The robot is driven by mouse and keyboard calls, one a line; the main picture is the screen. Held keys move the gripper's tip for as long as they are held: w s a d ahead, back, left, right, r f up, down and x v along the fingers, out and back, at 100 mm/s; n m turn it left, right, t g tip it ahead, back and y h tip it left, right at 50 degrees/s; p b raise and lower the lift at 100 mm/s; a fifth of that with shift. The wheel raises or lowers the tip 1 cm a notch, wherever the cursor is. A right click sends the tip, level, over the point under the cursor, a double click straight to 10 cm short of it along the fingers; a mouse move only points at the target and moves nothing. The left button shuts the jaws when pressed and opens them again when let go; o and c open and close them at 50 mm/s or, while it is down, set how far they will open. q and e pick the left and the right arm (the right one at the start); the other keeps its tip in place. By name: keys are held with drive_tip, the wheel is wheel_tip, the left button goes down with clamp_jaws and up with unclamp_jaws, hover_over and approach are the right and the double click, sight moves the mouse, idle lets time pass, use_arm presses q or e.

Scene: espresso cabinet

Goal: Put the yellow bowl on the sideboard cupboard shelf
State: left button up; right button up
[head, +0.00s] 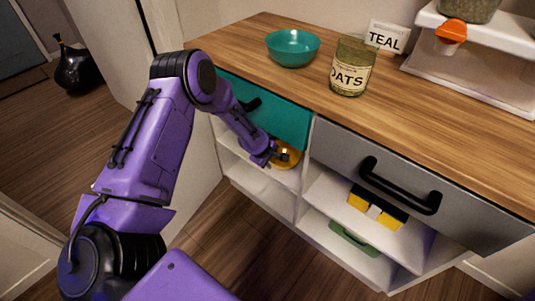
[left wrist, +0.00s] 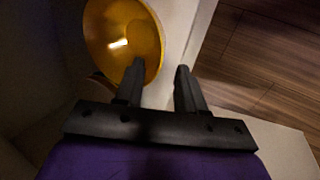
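The yellow bowl (head: 288,153) is in the upper left open compartment of the sideboard, below the teal drawer front (head: 268,112). It is partly hidden by my left gripper (head: 275,160) in the head view. In the left wrist view the shiny bowl (left wrist: 112,38) shows its inside at the upper left. My left gripper (left wrist: 160,75) has its fingers apart. One finger overlaps the bowl's inside and the other is outside its rim, with a gap visible. Whether a finger touches the bowl, I cannot tell. My right gripper is not in view.
A teal bowl (head: 293,48), an oats jar (head: 351,66) and a TEAL sign (head: 387,37) stand on the wooden top. A yellow-black item (head: 376,208) and a green item (head: 353,239) occupy the right compartments. The lower left shelf (head: 262,190) looks empty.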

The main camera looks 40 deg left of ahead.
use_arm(q)
drive_tip(key=v, duration=0.6)
drive_tip(key=s+d+f+m+g, duration=0.1)
drive_tip(key=s+d+f+m, duration=0.3)
drive_tip(key=s, duration=0.5)
drive_tip(key=s+d+f+m, duration=0.1)
drive_tip(key=s+d+f, duration=0.4)
drive_tip(key=s, duration=0.4)
drive_tip(key=s+a+m+y, duration=0.1)
drive_tip(key=s+m+y, duration=0.1)
drive_tip(key=s, duration=0.5)
drive_tip(key=s+a+m+g+y, duration=0.1)
drive_tip(key=s+a+m, duration=0.1)
drive_tip(key=s, duration=0.6)
drive_tip(key=shift+f+m+y+p, duration=0.2)
drive_tip(key=shift+m+y+p, duration=0.25)
drive_tip(key=shift+m, duration=0.25)
